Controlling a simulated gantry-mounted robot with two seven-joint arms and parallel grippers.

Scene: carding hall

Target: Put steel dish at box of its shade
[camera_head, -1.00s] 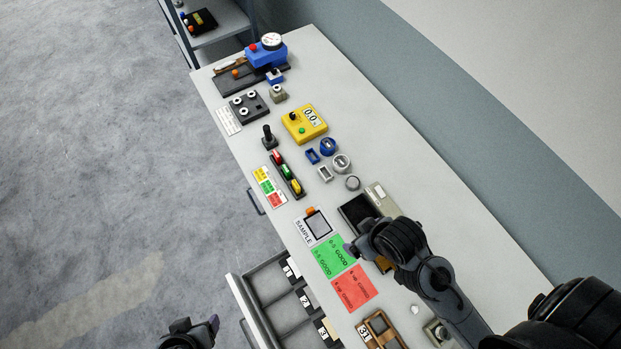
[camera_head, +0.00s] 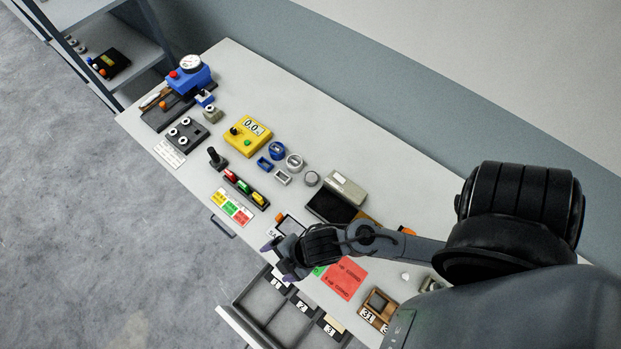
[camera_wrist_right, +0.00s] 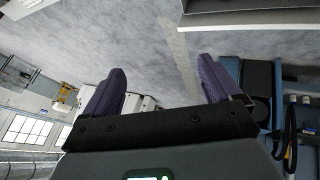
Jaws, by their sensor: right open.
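A small round steel dish (camera_head: 312,178) sits on the bench beside the grey block. To its left are a round grey container (camera_head: 294,162) and a small square grey box (camera_head: 282,178). A round blue container (camera_head: 276,151) and a small square blue box (camera_head: 264,163) stand just beyond. Which of these the task calls the box is unclear. My right gripper (camera_head: 276,258) is over the near edge of the bench, by the sample card, apart from the dish. It also shows in the right wrist view (camera_wrist_right: 160,82), open and empty, facing the floor. My left gripper is not in view.
A yellow meter (camera_head: 248,136) and a switch strip (camera_head: 245,188) stand left of the dish. A grey block (camera_head: 345,188) and black tray (camera_head: 329,207) are at its right. An open drawer (camera_head: 262,306) juts out below. The bench's far side is clear.

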